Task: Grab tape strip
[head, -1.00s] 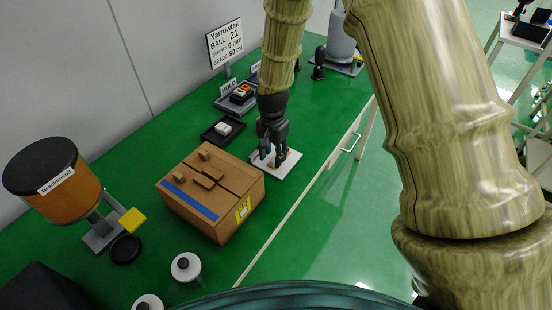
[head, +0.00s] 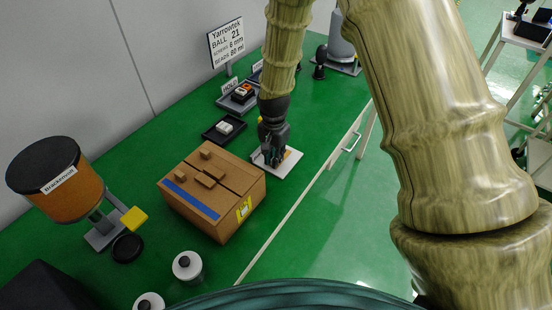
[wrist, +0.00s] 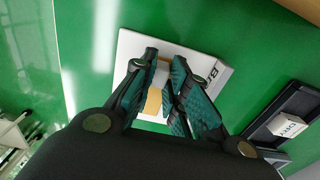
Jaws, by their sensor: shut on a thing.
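My gripper (head: 273,160) is low over a small white plate (head: 291,166) on the green bench, just beyond the cardboard box. In the wrist view its fingers (wrist: 164,68) are close together around a small tan and whitish piece (wrist: 153,101), which looks like the tape strip. The fingers hide its sides. The white plate (wrist: 205,71) lies beneath it, with dark letters partly hidden. In the head view a yellow-tan bit (head: 288,154) shows beside the fingers. I cannot tell whether the held piece touches the plate.
The cardboard box (head: 230,180), with a blue band on top, stands close in front of my gripper. A black tray (head: 211,137) with a white block is behind, also at the wrist view's right (wrist: 268,130). The bench's front edge is near.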

